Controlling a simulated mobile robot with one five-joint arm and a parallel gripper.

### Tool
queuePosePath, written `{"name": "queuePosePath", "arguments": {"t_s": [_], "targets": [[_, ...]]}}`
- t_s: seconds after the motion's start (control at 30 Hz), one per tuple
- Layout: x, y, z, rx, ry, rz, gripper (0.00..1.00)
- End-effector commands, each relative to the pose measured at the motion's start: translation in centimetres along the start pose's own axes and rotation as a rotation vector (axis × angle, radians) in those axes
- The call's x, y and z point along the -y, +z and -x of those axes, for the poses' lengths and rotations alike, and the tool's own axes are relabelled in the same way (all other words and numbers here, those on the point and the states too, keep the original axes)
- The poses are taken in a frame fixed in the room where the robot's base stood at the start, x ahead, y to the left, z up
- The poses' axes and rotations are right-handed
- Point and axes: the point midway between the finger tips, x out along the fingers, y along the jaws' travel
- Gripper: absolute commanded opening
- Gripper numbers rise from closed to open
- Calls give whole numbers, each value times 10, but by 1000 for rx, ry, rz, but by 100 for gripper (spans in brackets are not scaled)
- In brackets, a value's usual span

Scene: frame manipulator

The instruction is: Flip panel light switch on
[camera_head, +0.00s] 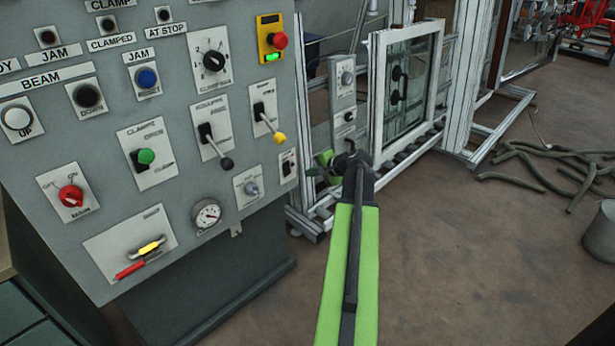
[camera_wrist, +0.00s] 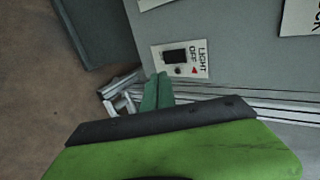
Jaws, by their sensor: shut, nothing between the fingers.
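The panel light switch is a small black rocker on a white plate (camera_head: 287,163) at the right edge of the grey control panel (camera_head: 130,215). In the wrist view the switch (camera_wrist: 175,56) shows close up, with the words LIGHT and OFF and a red arrow mark beside it. My gripper (camera_head: 324,164) is to the right of the switch in the head view, past the panel's edge. In the wrist view its green fingertips (camera_wrist: 158,78) are together and empty, just below the switch plate in the picture. I cannot tell whether they touch the panel.
Levers (camera_head: 215,145), buttons and a gauge (camera_head: 207,214) crowd the panel left of the switch. A metal frame with a glass window (camera_head: 405,85) stands behind my gripper. Hoses (camera_head: 560,165) and a grey bucket (camera_head: 602,232) are on the floor at right. Open floor lies between.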

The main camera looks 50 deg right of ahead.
Motion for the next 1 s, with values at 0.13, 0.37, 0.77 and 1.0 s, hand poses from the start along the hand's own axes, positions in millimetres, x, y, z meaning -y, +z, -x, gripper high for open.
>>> {"name": "queuePosePath", "arguments": {"t_s": [0.13,0.37,0.77,1.0], "targets": [[-6,-3,-40,1,0,1,0],[4,-3,-82,0,0,0,0],[18,-2,-103,-2,0,-1,0],[17,0,-105,0,-4,1,0]]}}
